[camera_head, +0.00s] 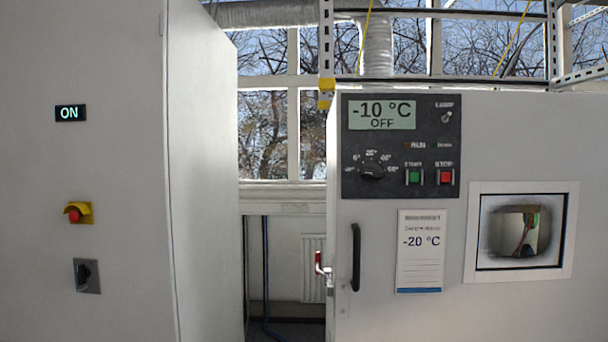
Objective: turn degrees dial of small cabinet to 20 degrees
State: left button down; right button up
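The small cabinet (390,225) stands on the right, with a dark control panel (398,135) at its upper left. The black degrees dial (372,171) sits at the panel's lower left, with degree marks in an arc above it, including one that reads 20°. Where its pointer aims is too small to tell. The display (382,115) reads -10 °C and OFF. A white label (419,250) below the panel reads -20 °C. Neither of my grippers is in view.
A green START button (414,177), a red STOP button (445,177) and a lamp switch (447,116) share the panel. A black door handle (355,257) sticks out below. A large cabinet (120,200) with an ON sign (71,113) and red emergency button (75,214) stands left.

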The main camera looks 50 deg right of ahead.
aim_at(371, 172)
jog(key=z, duration=0.05)
jog(key=i, duration=0.95)
jog(key=z, duration=1.1)
jog(key=i, duration=0.5)
jog(key=z, duration=0.55)
